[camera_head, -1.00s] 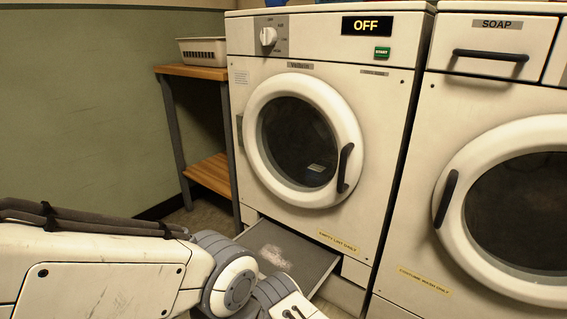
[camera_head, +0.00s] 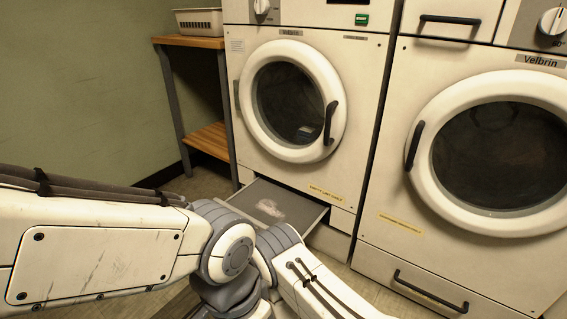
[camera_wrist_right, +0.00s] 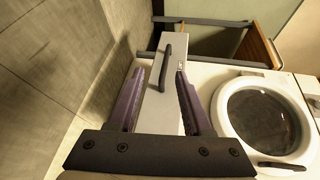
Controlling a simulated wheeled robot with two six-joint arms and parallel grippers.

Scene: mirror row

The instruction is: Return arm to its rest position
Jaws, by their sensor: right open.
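My right gripper (camera_wrist_right: 160,84) shows in the right wrist view with its two purple fingers spread apart and nothing gripped. Beyond the fingers is the white front of the pulled-out lint drawer (camera_wrist_right: 184,45), with its black handle (camera_wrist_right: 165,68) seen between them. The handle looks clear of both fingers. In the head view the lint drawer (camera_head: 300,204) stands open under the left machine, with a pale patch of lint (camera_head: 268,207) in it. My left arm (camera_head: 110,250) crosses the lower left and bends toward the bottom edge. No gripper shows in the head view.
The left machine (camera_head: 350,90) and right machine (camera_head: 390,180) have shut round doors. A wooden shelf stand (camera_head: 185,42) with a white basket (camera_head: 198,20) stands left. A lower drawer with a black handle (camera_head: 430,290) is under the right machine. Floor is bare left of the drawer.

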